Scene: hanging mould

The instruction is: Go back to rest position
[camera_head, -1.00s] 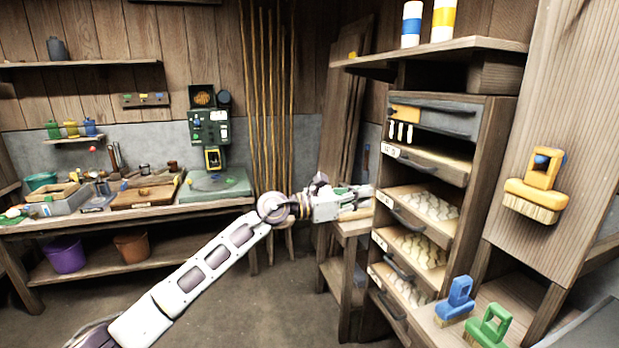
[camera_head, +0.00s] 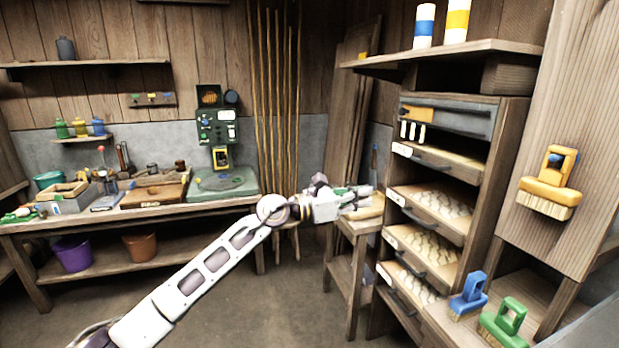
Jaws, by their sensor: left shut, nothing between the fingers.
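My left gripper (camera_head: 364,191) is at the middle of the head view, at the end of my outstretched white left arm (camera_head: 213,272). Its fingers are shut with nothing between them. It shows in front of a small wooden stand (camera_head: 349,240) and just left of the drawer cabinet (camera_head: 496,178); whether it touches either cannot be told. My right gripper is out of view.
A workbench (camera_head: 222,204) with tools and boxes runs along the left wall, with purple (camera_head: 72,254) and brown (camera_head: 139,247) buckets below. A yellow brush (camera_head: 551,185) hangs above. The floor (camera_head: 285,300) between is clear.

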